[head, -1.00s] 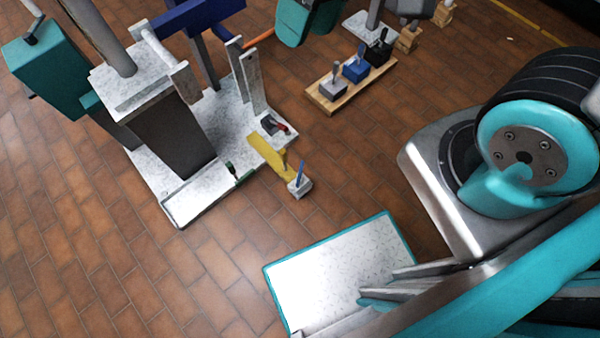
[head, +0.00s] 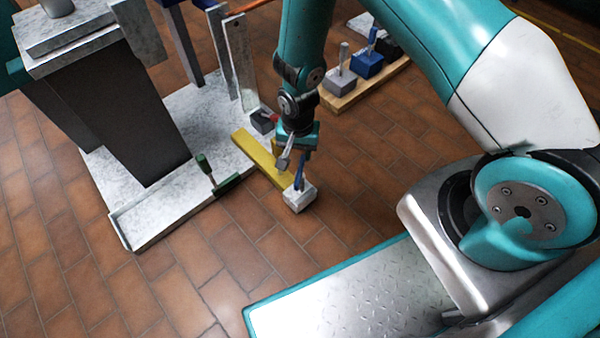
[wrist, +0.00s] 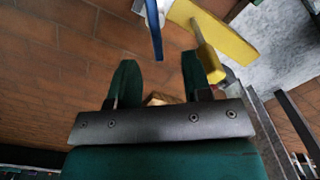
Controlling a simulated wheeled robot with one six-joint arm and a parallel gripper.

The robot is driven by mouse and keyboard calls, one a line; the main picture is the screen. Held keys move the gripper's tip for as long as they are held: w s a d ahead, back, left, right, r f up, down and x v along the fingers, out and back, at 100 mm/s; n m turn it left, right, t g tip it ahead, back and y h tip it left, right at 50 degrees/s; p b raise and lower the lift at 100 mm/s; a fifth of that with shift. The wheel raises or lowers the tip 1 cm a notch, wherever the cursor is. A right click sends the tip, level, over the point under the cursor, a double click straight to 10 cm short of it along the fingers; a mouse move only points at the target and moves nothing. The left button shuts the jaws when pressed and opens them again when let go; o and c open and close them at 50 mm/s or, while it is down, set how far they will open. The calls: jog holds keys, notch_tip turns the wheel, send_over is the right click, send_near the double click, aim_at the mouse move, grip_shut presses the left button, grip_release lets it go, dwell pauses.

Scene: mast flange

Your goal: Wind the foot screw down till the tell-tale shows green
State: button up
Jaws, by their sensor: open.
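A yellow bar (head: 258,154) reaches out from the pale base plate. At its outer end is a small pale block (head: 299,198) with a thin blue upright handle (head: 301,172). I cannot tell for sure which part is the foot screw, and no tell-tale can be made out. My gripper (head: 297,150) points down close above the bar's outer end. In the wrist view its two dark green fingers (wrist: 160,78) are apart with nothing held between them. The blue handle (wrist: 154,32) lies beyond the fingertips, and the yellow bar (wrist: 228,36) with a short peg is right of it.
The base plate (head: 150,222) carries a dark pedestal (head: 125,115), a green fitting (head: 222,183) at its front edge and a dark box (head: 263,121). A wooden rack (head: 345,98) with handled blocks stands behind my arm. Tiled floor is clear at front left.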

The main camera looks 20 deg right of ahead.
aim_at(300, 169)
jog(key=f, duration=0.2)
jog(key=f+b, duration=0.1)
jog(key=shift+s+d+f, duration=0.15)
jog(key=shift+d+f, duration=0.1)
jog(key=shift+f, duration=0.15)
notch_tip(300, 169, down, 6)
jog(key=b, duration=0.6)
jog(key=shift+f, duration=0.2)
jog(key=shift+r, duration=0.25)
jog(key=c, duration=0.8)
